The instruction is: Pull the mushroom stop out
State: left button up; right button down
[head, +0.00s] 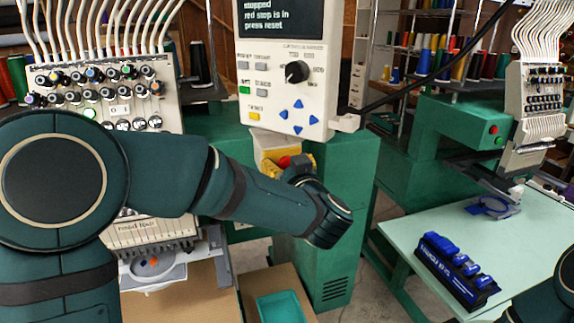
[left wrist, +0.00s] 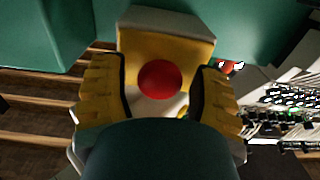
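The red mushroom stop (left wrist: 160,80) is a round red button on a yellow box (left wrist: 165,45) with a pale top. The yellow box (head: 268,143) is under the control panel. My left gripper (left wrist: 158,88) is open, with one yellow finger on each side of the stop. Small gaps show between the fingers and the red cap. How deep the fingertips reach is unclear. My right gripper is out of view.
The control panel (head: 270,75) hangs above; its screen (head: 275,17) reads "stopped, red stop is in, press reset". A green machine column (head: 340,215) stands right of my gripper.

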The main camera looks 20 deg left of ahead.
pick_arm(q)
grip_shut()
jog(key=shift+s+d, duration=0.35)
jog(key=shift+s, duration=0.1)
jog(key=shift+o, duration=2)
grip_release()
jog(key=shift+s, duration=0.1)
jog(key=v, duration=1.2)
